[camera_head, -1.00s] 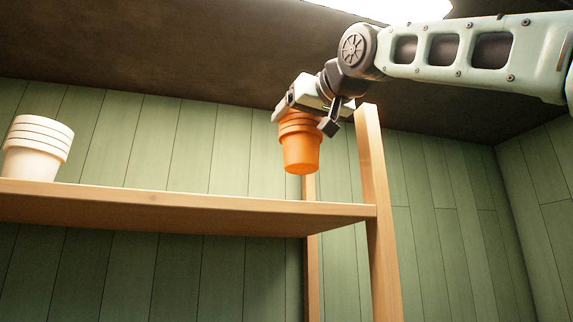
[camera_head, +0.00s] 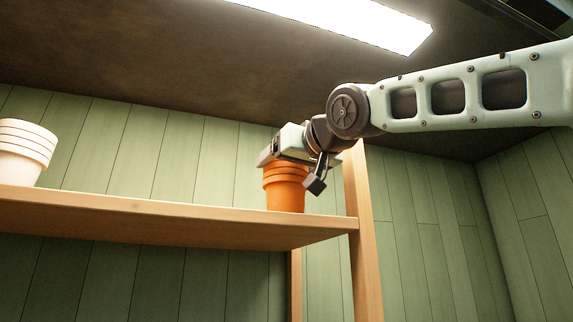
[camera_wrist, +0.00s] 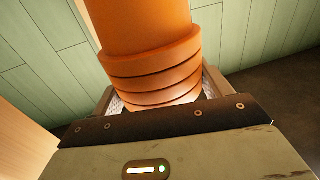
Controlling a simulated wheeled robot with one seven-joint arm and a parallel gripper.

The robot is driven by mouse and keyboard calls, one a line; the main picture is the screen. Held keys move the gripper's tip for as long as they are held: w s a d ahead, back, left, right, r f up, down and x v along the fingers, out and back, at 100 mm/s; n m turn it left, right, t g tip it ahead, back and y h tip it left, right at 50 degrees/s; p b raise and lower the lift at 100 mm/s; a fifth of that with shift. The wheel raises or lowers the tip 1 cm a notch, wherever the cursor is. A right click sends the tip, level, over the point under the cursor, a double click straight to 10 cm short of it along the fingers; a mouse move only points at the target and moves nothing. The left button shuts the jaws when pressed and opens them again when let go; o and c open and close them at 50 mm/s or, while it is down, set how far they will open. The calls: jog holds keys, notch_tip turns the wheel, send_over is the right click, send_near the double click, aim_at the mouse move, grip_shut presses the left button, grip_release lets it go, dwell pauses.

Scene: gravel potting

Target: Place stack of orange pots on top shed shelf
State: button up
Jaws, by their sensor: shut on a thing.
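A stack of orange pots (camera_head: 285,188) is upright at the right end of the wooden top shelf (camera_head: 150,215). Its lower end is at the level of the shelf board, and the front edge hides its base, so I cannot tell if it touches. My gripper (camera_head: 291,166) is shut on the stack near its upper rims. In the wrist view the stack (camera_wrist: 150,50) sits between the fingers, with several rims nested close together.
A stack of white pots (camera_head: 24,152) stands at the far left of the shelf. A wooden post (camera_head: 363,235) rises at the shelf's right end, close to my gripper. The shelf between the two stacks is clear. A lit ceiling lamp (camera_head: 350,22) is above.

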jog(key=o, duration=1.3)
jog(key=shift+f, duration=0.1)
jog(key=shift+o, duration=0.2)
jog(key=shift+s+d+b, duration=0.15)
jog(key=shift+s+b, duration=0.15)
jog(key=b+v, duration=0.5)
jog(key=v, duration=0.6)
jog(key=shift+s, duration=0.15)
jog(key=shift+d, duration=0.15)
